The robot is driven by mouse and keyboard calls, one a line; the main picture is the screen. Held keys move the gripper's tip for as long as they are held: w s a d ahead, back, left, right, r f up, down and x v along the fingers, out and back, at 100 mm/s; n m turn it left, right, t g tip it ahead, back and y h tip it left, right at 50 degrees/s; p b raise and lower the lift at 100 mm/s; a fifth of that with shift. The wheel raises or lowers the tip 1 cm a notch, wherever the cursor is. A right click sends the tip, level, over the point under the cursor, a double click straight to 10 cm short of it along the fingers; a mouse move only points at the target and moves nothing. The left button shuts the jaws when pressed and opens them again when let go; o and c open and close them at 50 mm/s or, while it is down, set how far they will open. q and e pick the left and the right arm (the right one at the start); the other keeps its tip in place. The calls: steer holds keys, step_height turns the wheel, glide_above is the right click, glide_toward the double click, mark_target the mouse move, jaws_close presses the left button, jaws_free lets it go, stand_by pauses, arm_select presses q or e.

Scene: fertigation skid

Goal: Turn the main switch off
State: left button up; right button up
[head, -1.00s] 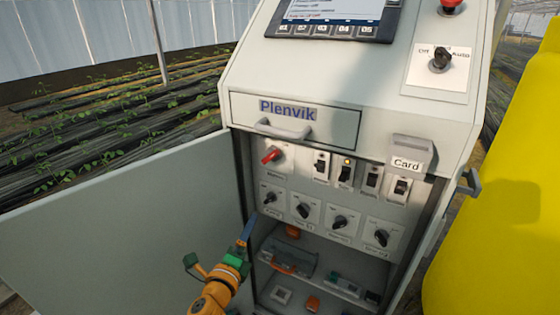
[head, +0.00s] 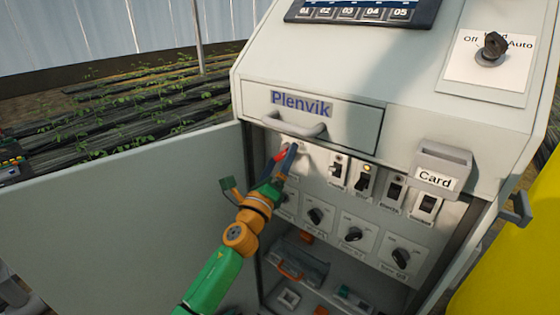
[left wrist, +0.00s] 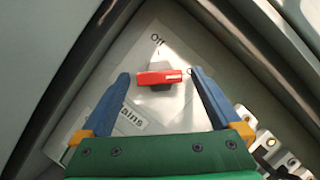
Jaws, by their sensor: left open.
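The main switch is a red rotary handle (left wrist: 160,77) on a white plate (left wrist: 125,85) marked "Off" at one side and partly readable as "ains". In the left wrist view its handle lies across the picture, turned away from the "Off" mark. In the head view the red handle (head: 281,156) is partly covered by my left gripper (head: 286,160). My left gripper is open; its two blue fingers (left wrist: 160,84) stand on either side of the red handle, with a gap at each side. My right gripper is not in view.
The cabinet (head: 395,70) has an open door (head: 120,215) at left. Several toggle switches (head: 363,183) and black rotary knobs (head: 315,215) sit close to the main switch. A drawer handle (head: 295,125) juts out just above. A yellow tank (head: 510,270) stands at right.

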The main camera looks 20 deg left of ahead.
arm_select(q)
steer(key=c, duration=1.4)
steer(key=shift+o, duration=0.2)
steer(key=shift+r+n+y+p, duration=0.25)
steer(key=shift+n+y+p, duration=0.05)
steer(key=shift+n+p, duration=0.65)
steer(key=n+g+p, duration=0.1)
steer(key=n+p, duration=0.3)
steer(key=p, duration=0.1)
steer(key=n+g+p, duration=0.2)
steer(key=n+p, duration=0.2)
steer(key=p, duration=0.1)
steer(key=r+n+g+p, duration=0.1)
steer(key=n+g+p, duration=0.1)
steer(key=n+p, duration=0.2)
steer(key=shift+n+y+p, duration=0.35)
steer(key=shift+y+p, duration=0.05)
steer(key=shift+p, duration=0.4)
steer(key=n+g+p, duration=0.1)
steer(key=n+p, duration=0.1)
steer(key=shift+f+h+p, duration=0.1)
steer(key=shift+h+p, duration=0.3)
steer(key=shift+n+p, duration=0.3)
steer(key=shift+f, duration=0.1)
steer(key=o, duration=1.4)
steer(key=shift+c, duration=0.2)
